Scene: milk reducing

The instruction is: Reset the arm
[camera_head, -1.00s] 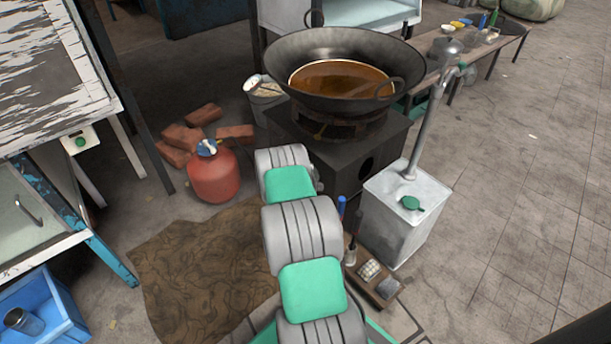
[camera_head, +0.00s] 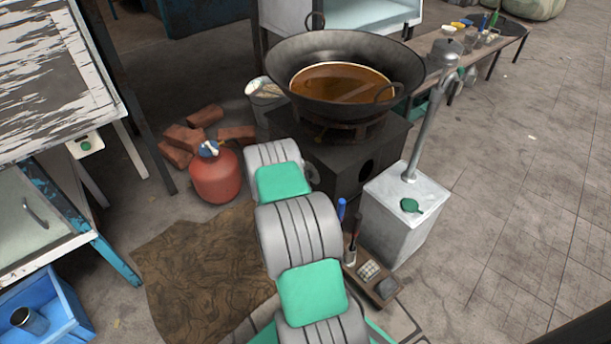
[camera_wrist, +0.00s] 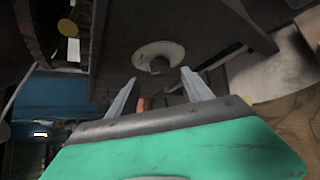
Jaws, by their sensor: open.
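My gripper (camera_wrist: 160,92) shows in the wrist view with its two fingers apart and nothing between them. It faces the dark side of the stove, where a pale round fitting with a dark knob (camera_wrist: 159,63) lies just beyond the fingertips. In the head view my grey and green arm reaches forward from the bottom middle, and its end is hidden behind its own links beside the black stove (camera_head: 335,160). A large wok (camera_head: 300,90) with brown liquid (camera_head: 340,82) sits on the stove.
A red gas cylinder (camera_head: 215,175) and bricks (camera_head: 180,146) stand left of my arm. A metal canister with a pipe (camera_head: 400,225) stands close on the right. A white-topped table (camera_head: 50,75) is at left. Open paved floor (camera_head: 520,180) lies right.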

